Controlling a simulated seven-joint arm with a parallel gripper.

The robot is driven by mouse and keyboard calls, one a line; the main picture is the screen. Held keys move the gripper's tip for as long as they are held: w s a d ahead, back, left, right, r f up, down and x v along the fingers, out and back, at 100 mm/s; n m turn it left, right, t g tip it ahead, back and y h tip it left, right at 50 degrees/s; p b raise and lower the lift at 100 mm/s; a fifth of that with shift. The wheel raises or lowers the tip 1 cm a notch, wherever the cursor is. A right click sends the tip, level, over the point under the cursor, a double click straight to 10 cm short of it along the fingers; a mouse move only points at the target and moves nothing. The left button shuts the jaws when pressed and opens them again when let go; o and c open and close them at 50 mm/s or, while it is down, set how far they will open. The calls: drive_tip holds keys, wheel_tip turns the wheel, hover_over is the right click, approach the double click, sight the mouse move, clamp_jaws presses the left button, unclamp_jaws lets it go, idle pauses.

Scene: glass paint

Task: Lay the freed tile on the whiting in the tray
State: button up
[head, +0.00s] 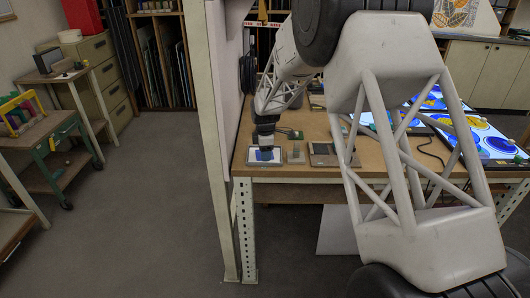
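My gripper (266,147) points down over a shallow tray (249,163) at the left front of the workbench. The tray has a pale surface inside, and a blue tile (259,156) shows on or just above it, right under my gripper. I cannot tell whether the fingers are shut on the tile or whether the tile touches the whiting. The fingertips are too small and dark to make out.
A small grey block or stand (296,153) is right of the tray, then a flat brown-framed board (324,153). Lit panels with blue and yellow glass (478,135) are at the right. A white post (213,140) rises beside the bench's left end. My arm hides much of the bench.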

idle(0.3)
drive_tip(key=shift+r, duration=3.9)
drive_tip(key=shift+s+d+r, duration=0.1)
drive_tip(key=shift+s+r, duration=0.05)
drive_tip(key=shift+r, duration=0.05)
drive_tip(key=s+d+r+m+t, duration=0.1)
drive_tip(key=s+d+r+m, duration=0.55)
drive_tip(key=s, duration=0.65)
drive_tip(key=s+d+r+m, duration=0.4)
drive_tip(key=s+d+r, duration=0.3)
drive_tip(key=s+r, duration=0.4)
drive_tip(key=s+d+f+m, duration=0.1)
drive_tip(key=s+d+m, duration=0.1)
drive_tip(key=s, duration=0.7)
drive_tip(key=s+d+f+m+t, duration=0.1)
drive_tip(key=s+m, duration=0.3)
drive_tip(key=s, duration=0.6)
drive_tip(key=s+d+m, duration=0.3)
drive_tip(key=s+d, duration=0.1)
drive_tip(key=s, duration=0.6)
drive_tip(key=shift+f+t, duration=0.3)
drive_tip(key=shift+f, duration=0.1)
